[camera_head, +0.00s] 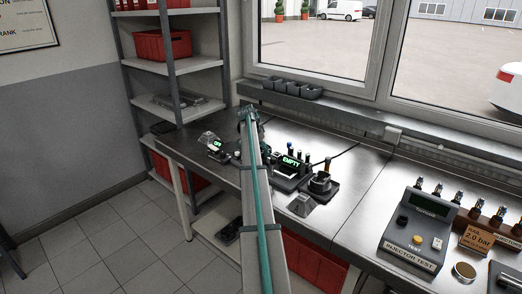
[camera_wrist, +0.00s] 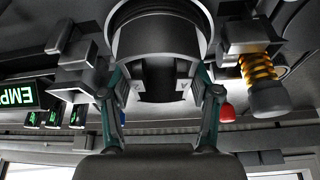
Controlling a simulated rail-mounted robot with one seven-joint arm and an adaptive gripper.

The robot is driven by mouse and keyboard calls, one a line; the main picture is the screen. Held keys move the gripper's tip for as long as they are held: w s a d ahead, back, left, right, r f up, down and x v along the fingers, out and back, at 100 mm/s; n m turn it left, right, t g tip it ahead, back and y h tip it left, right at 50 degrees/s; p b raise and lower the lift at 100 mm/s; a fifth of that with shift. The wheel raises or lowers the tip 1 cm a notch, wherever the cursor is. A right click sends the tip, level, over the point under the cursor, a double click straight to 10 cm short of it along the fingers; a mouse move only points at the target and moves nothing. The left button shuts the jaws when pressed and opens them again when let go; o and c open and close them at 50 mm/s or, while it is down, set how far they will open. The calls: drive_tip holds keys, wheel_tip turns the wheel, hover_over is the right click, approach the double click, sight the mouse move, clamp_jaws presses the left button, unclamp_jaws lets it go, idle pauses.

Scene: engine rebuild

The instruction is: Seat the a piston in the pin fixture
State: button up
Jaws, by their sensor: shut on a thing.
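In the wrist view, my gripper (camera_wrist: 160,75) is shut on a dark grey, round piston (camera_wrist: 158,38), with one teal-edged finger on each side. The sign there reads "EMPTY" (camera_head: 291,161), on a dark fixture with upright posts. I cannot tell for sure which is the pin fixture, or whether the piston touches it.
A dark round part on a base (camera_head: 320,184) stands right of the sign. A part with a yellow spring (camera_wrist: 262,80) is close to the right finger. The injector tester (camera_head: 415,235) stands farther right. A shelf with red bins (camera_head: 162,46) is at the back left.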

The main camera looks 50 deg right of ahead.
drive_tip(key=shift+f, duration=0.15)
idle(0.6)
drive_tip(key=o, duration=1.8)
drive_tip(key=shift+r+p, duration=1.05)
drive_tip(key=shift+r, duration=2.05)
